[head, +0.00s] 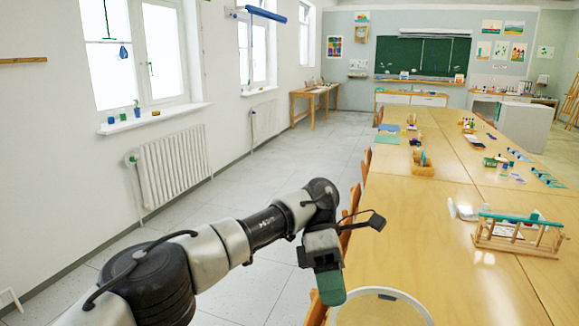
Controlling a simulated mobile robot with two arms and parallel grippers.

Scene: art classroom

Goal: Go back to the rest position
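My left arm reaches in from the lower left of the head view. My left gripper (330,292) hangs at its end, pointing down, over the left side of the near end of the long wooden table (410,225). Its tip looks dark green. From this angle I cannot tell whether its fingers are apart, and I see nothing clearly held. My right gripper is out of view.
Wooden chairs (349,220) line the table's left edge. A wooden rack (520,236) stands on the table at right. A round pale-rimmed thing (382,291) shows at the bottom edge. The floor (240,190) between wall radiator (172,163) and table is clear.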

